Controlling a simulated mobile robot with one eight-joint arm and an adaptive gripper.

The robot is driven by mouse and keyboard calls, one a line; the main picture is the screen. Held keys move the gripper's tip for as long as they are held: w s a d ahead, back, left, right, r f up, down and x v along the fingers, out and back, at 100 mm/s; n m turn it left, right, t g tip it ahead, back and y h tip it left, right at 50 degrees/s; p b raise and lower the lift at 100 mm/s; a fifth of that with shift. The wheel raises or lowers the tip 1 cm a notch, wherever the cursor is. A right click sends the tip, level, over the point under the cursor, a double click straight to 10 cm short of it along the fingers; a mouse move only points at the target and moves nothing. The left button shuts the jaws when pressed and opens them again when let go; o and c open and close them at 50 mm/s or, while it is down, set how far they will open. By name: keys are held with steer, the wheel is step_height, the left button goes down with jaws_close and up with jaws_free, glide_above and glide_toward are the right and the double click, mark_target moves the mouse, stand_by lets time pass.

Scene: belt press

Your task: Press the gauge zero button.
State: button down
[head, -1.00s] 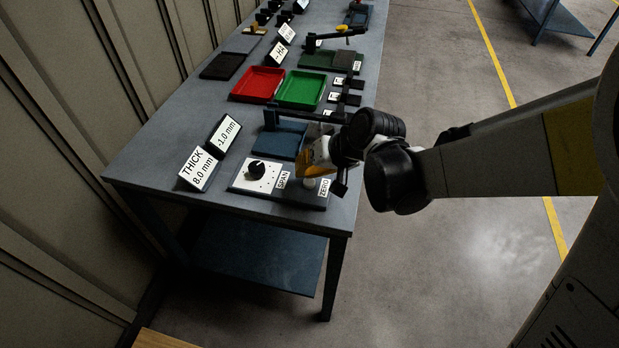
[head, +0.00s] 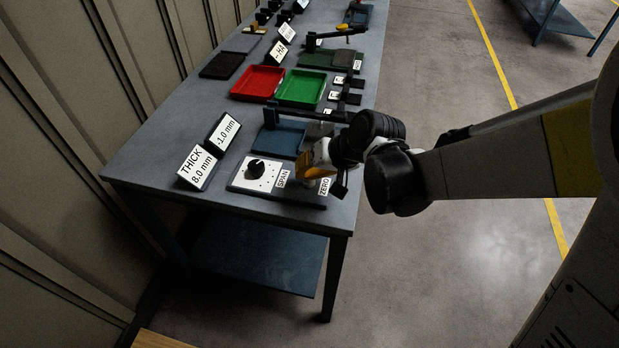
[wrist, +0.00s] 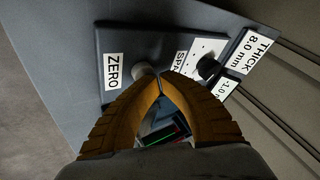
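The ZERO button is a pale round cap (wrist: 143,70) on the dark gauge panel (wrist: 122,42), beside the white ZERO label (wrist: 113,72). In the head view the ZERO label (head: 324,187) shows at the panel's right end, and the button is hidden behind my gripper (head: 309,174). In the wrist view my gripper (wrist: 160,78) has its orange fingertips together with nothing between them. The tips overlap the button's right edge in the picture; I cannot tell whether they touch it.
A black SPAN knob (head: 256,168) sits on a white plate left of the button. A blue plate with a dark arm (head: 281,139), a red tray (head: 258,83) and a green tray (head: 301,88) lie farther along the bench.

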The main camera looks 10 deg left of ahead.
steer(key=shift+f, duration=0.35)
steer(key=shift+r, duration=0.15)
stand_by(0.3)
steer(key=shift+r+p, duration=0.4)
steer(key=shift+r, duration=0.35)
step_height(320, 180, up, 5)
steer(key=p, duration=0.4)
stand_by(0.7)
steer(key=s+d+r+m+t+h, duration=0.1)
steer(key=s+d+r+h, duration=0.1)
steer(key=s+d, duration=0.3)
steer(key=s+d+r+m+t+h, duration=0.1)
steer(key=s+d+r, duration=0.3)
steer(key=d, duration=0.8)
steer(key=s+d+r+t+h, duration=0.1)
steer(key=s+d+r+h, duration=0.2)
steer(key=s+d, duration=0.2)
steer(key=d, duration=0.3)
steer(key=shift+s+d+m, duration=0.2)
steer(key=shift+s+m, duration=0.1)
steer(key=shift+m, duration=0.1)
